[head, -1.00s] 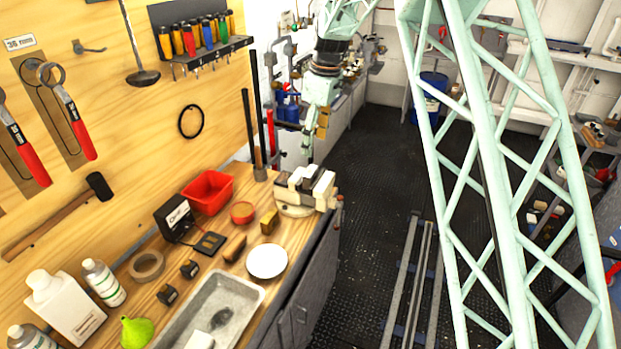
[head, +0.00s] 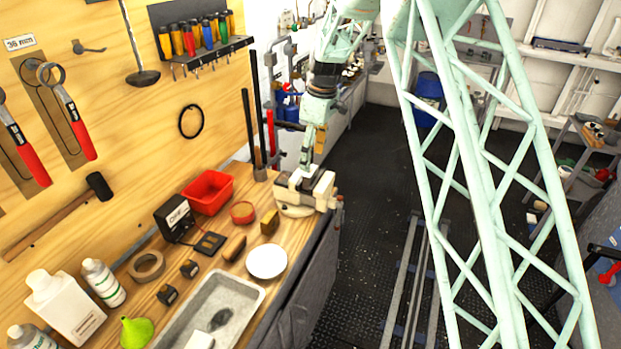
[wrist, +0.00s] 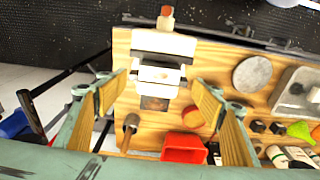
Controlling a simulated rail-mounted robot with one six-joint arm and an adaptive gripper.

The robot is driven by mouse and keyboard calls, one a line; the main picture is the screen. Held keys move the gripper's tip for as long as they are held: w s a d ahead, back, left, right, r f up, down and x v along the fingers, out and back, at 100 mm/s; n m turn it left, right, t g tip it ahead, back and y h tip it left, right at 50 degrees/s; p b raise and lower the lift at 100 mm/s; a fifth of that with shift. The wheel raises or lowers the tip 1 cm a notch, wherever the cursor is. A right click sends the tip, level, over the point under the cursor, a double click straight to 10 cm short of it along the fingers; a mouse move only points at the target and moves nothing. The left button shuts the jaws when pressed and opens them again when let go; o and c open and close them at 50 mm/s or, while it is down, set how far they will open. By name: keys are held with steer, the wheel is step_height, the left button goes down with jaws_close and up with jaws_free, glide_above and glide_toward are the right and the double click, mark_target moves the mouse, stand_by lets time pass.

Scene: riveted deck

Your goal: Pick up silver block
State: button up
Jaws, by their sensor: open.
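My gripper (wrist: 158,82) is open, its two yellow-padded fingers spread wide on either side of the pale vise (wrist: 165,45) in the wrist view. A light silver block-like piece (wrist: 160,75) shows between the fingers, at the vise jaws. I cannot tell for certain whether it is a loose silver block or part of the vise, and no contact with the fingers shows. In the head view my gripper (head: 313,156) hangs just above the vise (head: 303,192) at the bench's far end and partly covers it.
The bench also holds a red bin (head: 207,193), a white round dish (head: 266,261), a grey metal tray (head: 243,283) with a pale item in it, and a black box (head: 174,218). Upright dark bars (head: 248,125) stand left of my gripper. Floor lies right of the bench.

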mark_target(311, 170)
steer(key=shift+w+a+f, duration=0.1)
steer(key=shift+a+f, duration=0.05)
steer(key=shift+f, duration=1.15)
steer(key=shift+a+f, duration=0.15)
steer(key=shift+f, duration=1.15)
steer(key=c, duration=1.1)
steer(key=shift+c, duration=0.3)
steer(key=shift+r, duration=0.15)
steer(key=shift+r, duration=1.6)
steer(key=s+d+r+b, duration=0.1)
steer(key=s+d, duration=0.2)
steer(key=s, duration=1.2)
steer(key=shift+s+r, duration=0.3)
steer(key=shift+s, duration=0.05)
steer(key=shift+d, duration=0.1)
